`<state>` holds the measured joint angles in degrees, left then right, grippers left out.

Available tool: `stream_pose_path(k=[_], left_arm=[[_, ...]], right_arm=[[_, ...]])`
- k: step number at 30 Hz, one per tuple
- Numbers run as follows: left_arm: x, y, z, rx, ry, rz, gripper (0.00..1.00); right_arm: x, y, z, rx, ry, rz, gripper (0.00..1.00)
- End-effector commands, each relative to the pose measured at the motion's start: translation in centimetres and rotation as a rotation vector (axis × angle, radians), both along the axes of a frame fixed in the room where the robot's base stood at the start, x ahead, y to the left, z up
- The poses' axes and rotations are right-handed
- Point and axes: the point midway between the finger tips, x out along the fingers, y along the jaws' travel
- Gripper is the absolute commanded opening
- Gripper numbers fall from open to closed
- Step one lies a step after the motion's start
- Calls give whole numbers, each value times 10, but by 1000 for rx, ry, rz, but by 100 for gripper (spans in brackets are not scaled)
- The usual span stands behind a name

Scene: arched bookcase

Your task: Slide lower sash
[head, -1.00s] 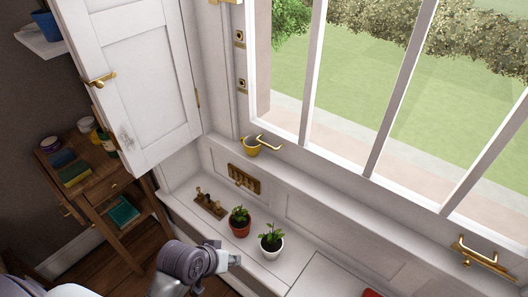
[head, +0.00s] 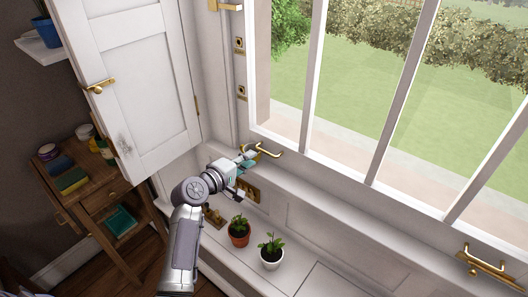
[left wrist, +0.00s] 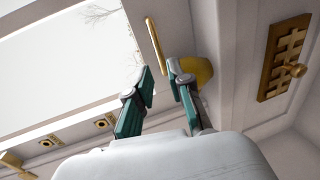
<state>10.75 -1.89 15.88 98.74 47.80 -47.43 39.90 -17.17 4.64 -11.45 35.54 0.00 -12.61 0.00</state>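The lower sash (head: 330,163) is a white-framed window with its bottom rail just above the sill. A brass pull handle (head: 270,151) is at its left end and another brass handle (head: 487,262) at its right end. My left gripper (head: 248,172) is open and empty, just left of and below the left handle. In the left wrist view, its two teal-padded fingers (left wrist: 160,68) are spread, and the brass handle (left wrist: 152,42) lies just beyond them, apart from both. My right gripper is not in view.
Two potted plants (head: 238,232) (head: 271,255) stand below. A brass key rack (left wrist: 285,55) is on the panel. A white shutter door (head: 150,90) stands at left.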

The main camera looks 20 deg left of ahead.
Motion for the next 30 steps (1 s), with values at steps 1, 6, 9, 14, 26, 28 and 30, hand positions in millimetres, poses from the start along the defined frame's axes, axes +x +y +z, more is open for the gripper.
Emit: stream_pose_path(k=[1, 6, 9, 14, 26, 28, 30], left_arm=[[12, -5, -3, -1, 0, -2, 20], [42, -16, -10, 1, 1, -2, 20], [55, -21, -14, 1, 2, -2, 20], [67, -25, -16, 2, 1, -1, 20], [70, -26, -17, 3, 1, -2, 12], [70, -26, -17, 4, 1, -2, 0], [70, -26, -17, 4, 2, -2, 0]], right_arm=[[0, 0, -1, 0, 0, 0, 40], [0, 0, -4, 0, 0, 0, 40], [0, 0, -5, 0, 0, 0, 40], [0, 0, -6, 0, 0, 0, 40], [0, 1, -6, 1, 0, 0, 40], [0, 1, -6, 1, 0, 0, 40], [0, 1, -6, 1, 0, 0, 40]])
